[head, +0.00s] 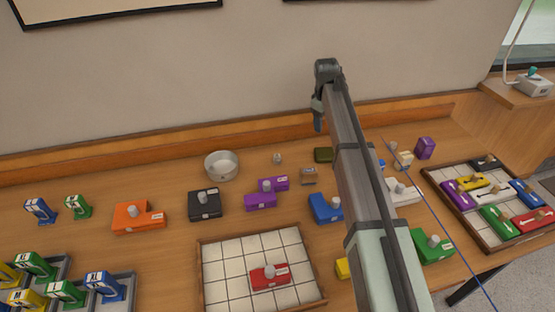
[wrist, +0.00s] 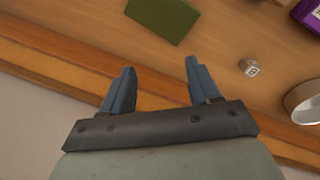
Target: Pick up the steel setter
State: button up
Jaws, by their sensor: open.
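I cannot tell for certain which piece is the steel setter. A small grey-brown block (head: 309,175) with a pale top lies near the middle of the table, right of the purple blocks. A small silvery piece (head: 277,158) stands behind it to the left; it shows in the wrist view (wrist: 252,68) as a small pale cube with a dark mark. My gripper (head: 318,122) is high at the back, near the wall. In the wrist view its two blue-grey fingers (wrist: 158,77) are apart, with nothing between them, over the table's back edge.
A dark green block (head: 323,155) and a round metal bowl (head: 221,175) lie nearby. Purple blocks (head: 260,201), a black block (head: 205,206) and an orange block (head: 138,220) stand further left. A gridded tray (head: 225,268) is in front. My arm hides part of the table.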

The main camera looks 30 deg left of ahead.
jog(key=s+a+r+n+g, duration=0.2)
jog(key=s+a+n, duration=0.1)
jog(key=s+a, duration=0.85)
send_over(277, 156)
jog(key=f, duration=0.8)
jog(key=shift+d+f, duration=0.2)
jog(key=shift+f, duration=0.1)
jog(key=shift+w+a+f, duration=0.1)
jog(key=shift+f, duration=1.3)
jog(key=shift+a+f, duration=0.1)
jog(key=shift+f, duration=1.3)
jog(key=shift+c, duration=0.2)
grip_shut()
jog(key=shift+r, duration=0.15)
